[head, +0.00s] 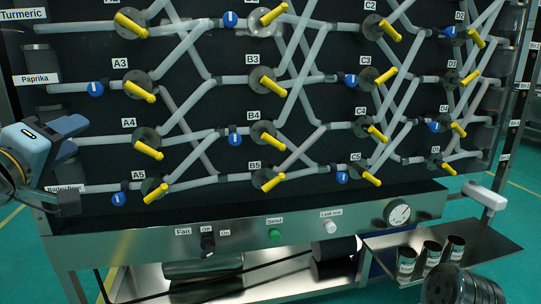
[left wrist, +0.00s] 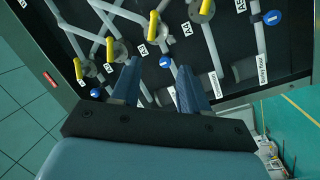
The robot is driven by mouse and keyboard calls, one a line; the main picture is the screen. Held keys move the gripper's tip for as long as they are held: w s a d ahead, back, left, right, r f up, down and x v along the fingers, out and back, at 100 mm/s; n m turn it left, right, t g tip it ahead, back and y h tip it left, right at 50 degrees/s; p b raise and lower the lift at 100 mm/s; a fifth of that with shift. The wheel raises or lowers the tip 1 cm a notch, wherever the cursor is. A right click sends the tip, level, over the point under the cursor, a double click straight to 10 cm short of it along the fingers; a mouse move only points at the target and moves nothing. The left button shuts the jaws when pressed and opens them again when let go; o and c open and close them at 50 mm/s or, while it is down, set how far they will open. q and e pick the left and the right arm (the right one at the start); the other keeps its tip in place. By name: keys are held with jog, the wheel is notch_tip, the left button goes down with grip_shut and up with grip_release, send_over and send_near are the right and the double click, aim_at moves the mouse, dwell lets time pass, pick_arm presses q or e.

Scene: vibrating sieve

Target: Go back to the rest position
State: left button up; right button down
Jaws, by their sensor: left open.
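My left gripper shows at the left edge of the head view (head: 72,165), in front of the left side of the pipe panel (head: 90,60). In the left wrist view its two blue fingers (left wrist: 160,85) are spread apart with nothing between them. The panel's pipes and yellow valve handles lie beyond the fingertips. I cannot tell from these views whether the gripper touches the panel. My right gripper is not clearly in view; a dark ribbed round part (head: 455,288) shows at the bottom right of the head view.
Yellow valve handles (head: 270,179) stick out across the panel. Below is a metal control strip with a fan knob (head: 207,245), a green button (head: 275,235) and a gauge (head: 398,212). Metal cups (head: 431,255) stand on a shelf (head: 480,240) at right. Green floor shows around the machine.

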pick_arm(q)
jog(key=w+d+f+m+g+h, duration=0.15)
jog(key=w+f, duration=0.25)
jog(key=f, duration=0.6)
jog(key=w+d+f+g, duration=0.25)
jog(key=w+f, duration=0.25)
jog(key=f, duration=0.5)
jog(key=w+d+f+m+g, duration=0.15)
jog(key=w+f, duration=0.25)
jog(key=f, duration=0.7)
jog(key=s+d+f+m+g+h, duration=0.1)
jog(key=d+f+g, duration=0.2)
jog(key=f, duration=0.7)
jog(key=s+d+f+m+g+h, duration=0.1)
jog(key=s+d+f+g, duration=0.15)
jog(key=f, duration=0.75)
jog(key=s+d+f+m+g, duration=0.2)
jog(key=s+d+f, duration=0.3)
jog(key=s+f, duration=0.5)
jog(key=s+d+f+m+g+h, duration=0.1)
jog(key=s+d+f+g, duration=0.3)
jog(key=s+f, duration=0.7)
jog(key=shift+d+f+m+g, duration=0.4)
jog(key=shift+d+f+m, duration=0.1)
jog(key=shift+d, duration=0.1)
